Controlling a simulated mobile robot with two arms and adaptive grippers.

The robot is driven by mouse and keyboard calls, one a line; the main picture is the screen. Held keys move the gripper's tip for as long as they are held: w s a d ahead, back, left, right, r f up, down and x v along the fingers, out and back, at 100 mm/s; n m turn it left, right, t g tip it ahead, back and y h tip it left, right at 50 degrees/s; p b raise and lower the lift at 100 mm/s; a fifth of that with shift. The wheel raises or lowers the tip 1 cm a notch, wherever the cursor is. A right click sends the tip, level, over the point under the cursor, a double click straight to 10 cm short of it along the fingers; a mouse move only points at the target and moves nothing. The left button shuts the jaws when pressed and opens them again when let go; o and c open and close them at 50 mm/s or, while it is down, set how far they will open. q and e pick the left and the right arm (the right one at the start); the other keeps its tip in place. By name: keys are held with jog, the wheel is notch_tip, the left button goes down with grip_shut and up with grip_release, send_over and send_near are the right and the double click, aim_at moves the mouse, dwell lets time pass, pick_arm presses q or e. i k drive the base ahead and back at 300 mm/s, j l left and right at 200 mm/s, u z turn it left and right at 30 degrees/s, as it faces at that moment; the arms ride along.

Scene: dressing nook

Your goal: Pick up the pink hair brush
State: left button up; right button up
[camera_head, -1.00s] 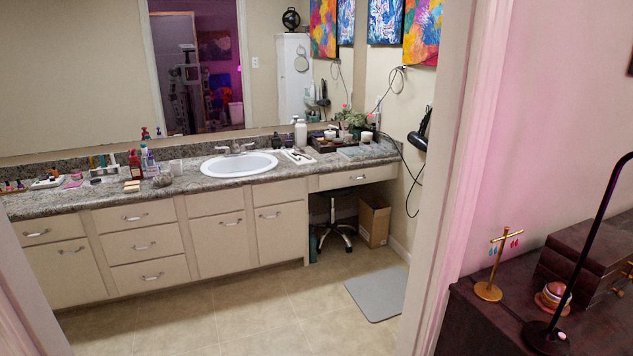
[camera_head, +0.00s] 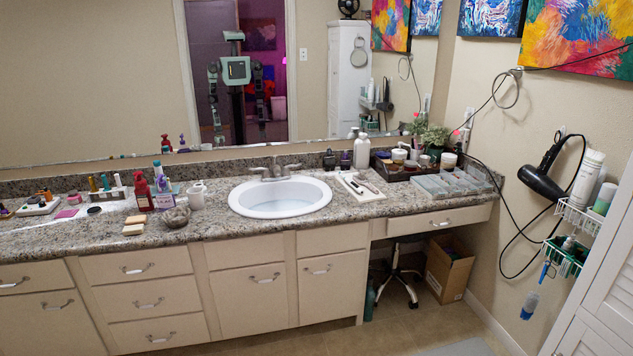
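I cannot make out a pink hair brush for certain. Small pink items lie at the left of the counter (camera_head: 250,235): a flat pink piece (camera_head: 66,214) and a pink-topped item (camera_head: 74,199). A white tray (camera_head: 352,193) right of the sink holds dark, long items too small to identify. A small pink spot shows by the plant at the back right. Neither of my grippers is directly in view; only my reflection shows in the mirror, with both arms low, too small to read the grippers.
The sink (camera_head: 280,197) is mid-counter, with red bottles (camera_head: 141,192) and a white cup (camera_head: 197,196) to its left. A dark tray (camera_head: 400,168) of toiletries stands right. A box (camera_head: 449,266) and chair sit beneath. A hair dryer (camera_head: 543,181) and caddies hang on the right wall.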

aim_at(359, 179)
jog(key=i+j+z, duration=0.3)
jog(key=i, duration=0.25)
jog(key=i+j+z, duration=0.3)
jog(key=i+j, duration=0.25)
jog(key=i+l, duration=0.2)
jog(key=i, duration=0.35)
jog(key=z, duration=0.05)
